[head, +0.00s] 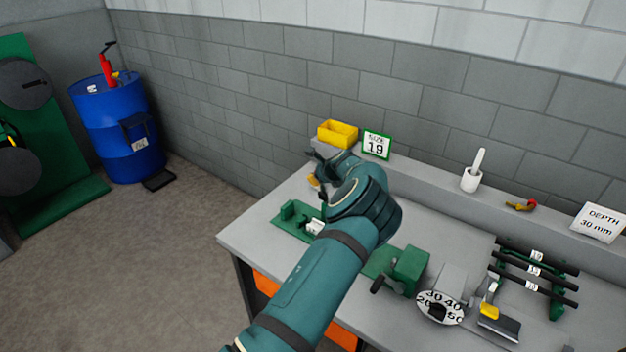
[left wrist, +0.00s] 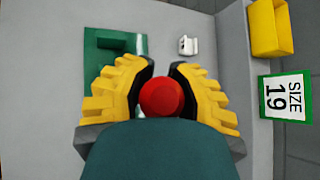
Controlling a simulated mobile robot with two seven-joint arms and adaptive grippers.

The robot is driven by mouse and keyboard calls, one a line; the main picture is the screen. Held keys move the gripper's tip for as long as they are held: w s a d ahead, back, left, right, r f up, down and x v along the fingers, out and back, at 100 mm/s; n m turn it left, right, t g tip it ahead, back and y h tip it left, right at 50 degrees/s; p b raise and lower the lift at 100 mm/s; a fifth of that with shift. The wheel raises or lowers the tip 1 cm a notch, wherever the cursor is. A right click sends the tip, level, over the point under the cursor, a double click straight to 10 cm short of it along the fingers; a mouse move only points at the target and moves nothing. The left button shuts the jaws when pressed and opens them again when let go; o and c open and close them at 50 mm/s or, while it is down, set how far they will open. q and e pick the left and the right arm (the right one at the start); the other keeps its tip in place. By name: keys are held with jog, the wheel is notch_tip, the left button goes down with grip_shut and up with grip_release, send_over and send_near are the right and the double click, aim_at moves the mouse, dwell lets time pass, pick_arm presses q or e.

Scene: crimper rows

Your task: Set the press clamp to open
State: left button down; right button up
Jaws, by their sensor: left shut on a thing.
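My left gripper (head: 316,180) is over the left part of the bench, its arm coming up from the bottom of the head view. In the left wrist view its yellow fingers (left wrist: 162,88) are closed on a round red knob (left wrist: 162,98), one finger on each side. The knob and whatever it belongs to are hidden by my arm in the head view. A green base plate (head: 287,232) lies below, with a green block (left wrist: 117,42) and a small silver block (left wrist: 188,45) near it. Whether the clamp is open cannot be told. My right gripper is not in view.
A yellow bin (head: 338,134) and a "SIZE 19" card (head: 376,145) stand at the back. A green machine part (head: 408,268), a number dial (head: 440,307) and a rack of black bars (head: 535,270) are on the right.

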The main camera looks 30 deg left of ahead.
pick_arm(q)
jog(key=shift+w+d+r+m+g, duration=0.1)
jog(key=shift+w+r+m+g, duration=0.15)
jog(key=shift+w, duration=0.35)
jog(key=shift+w+d+r+m+g, duration=0.15)
jog(key=shift+w+r, duration=0.15)
jog(key=shift+w, duration=0.3)
jog(key=shift+w+r, duration=0.1)
jog(key=c, duration=0.7)
grip_release()
jog(key=shift+c, duration=0.2)
jog(key=shift+o, duration=0.5)
jog(key=shift+d, duration=0.1)
jog(key=shift+f, duration=0.2)
jog(key=v, duration=1.2)
jog(key=shift+r, duration=0.15)
